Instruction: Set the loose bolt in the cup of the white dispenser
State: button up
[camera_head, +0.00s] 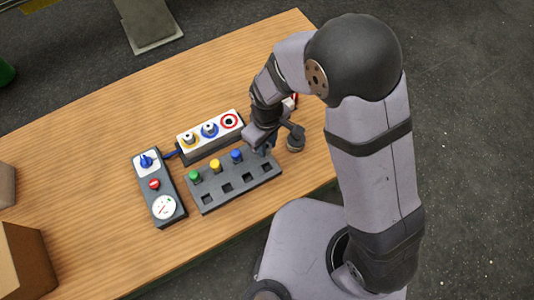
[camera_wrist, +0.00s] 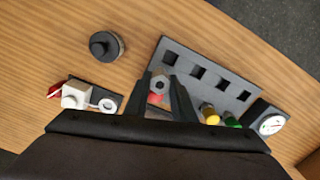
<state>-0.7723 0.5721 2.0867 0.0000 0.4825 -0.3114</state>
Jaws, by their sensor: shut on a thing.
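In the head view my gripper (camera_head: 262,145) is over the right end of the grey holed block, and the bolt is mostly hidden. A white unit on a dark base, which looks like the dispenser (camera_wrist: 74,96), is left of the fingers in the wrist view. A white ring, apparently its cup (camera_wrist: 107,105), is beside it and looks empty.
The grey block (camera_head: 235,184) has square holes and green, yellow and blue pegs. Behind it is a white block (camera_head: 186,151) with coloured rings. A gauge panel (camera_head: 159,188) stands left. Open wood lies left.

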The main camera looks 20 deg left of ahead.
jog(key=w+a+b, duration=0.1)
jog(key=w+a, duration=0.2)
jog(key=w, duration=0.5)
jog(key=w+a+r, duration=0.1)
jog(key=w+a, duration=0.1)
jog(key=w, duration=0.7)
jog(key=shift+a+r+b, duration=0.3)
jog(key=shift+a+b, duration=0.05)
jog(key=shift+a, duration=0.05)
jog(key=shift+f, duration=0.15)
jog(key=shift+f+b, duration=1.75)
jog(key=shift+f, duration=0.5)
jog(key=shift+f+b, duration=0.5)
jog(key=shift+f, duration=0.65)
jog(key=shift+r, duration=0.1)
jog(key=o, duration=1.1)
jog(key=shift+s, duration=0.1)
jog(key=shift+r, duration=0.1)
notch_tip(320, 180, up, 7)
jog(key=p, duration=0.5)
